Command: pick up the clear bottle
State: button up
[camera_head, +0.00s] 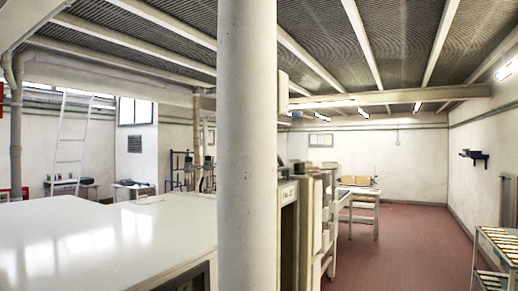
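I cannot make out a clear bottle anywhere in this view. My gripper is not in view either. A wide pale pillar (247,150) fills the middle of the picture from top to bottom and hides what is behind it.
A large glossy white surface (100,235) fills the lower left, bare where I see it. Right of the pillar, pale cabinets (308,225) stand before a table with boxes (355,181). Red floor (410,240) is open at right, beside a slatted rack (497,245).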

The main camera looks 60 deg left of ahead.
aim_at(297, 134)
jog(key=u, duration=2)
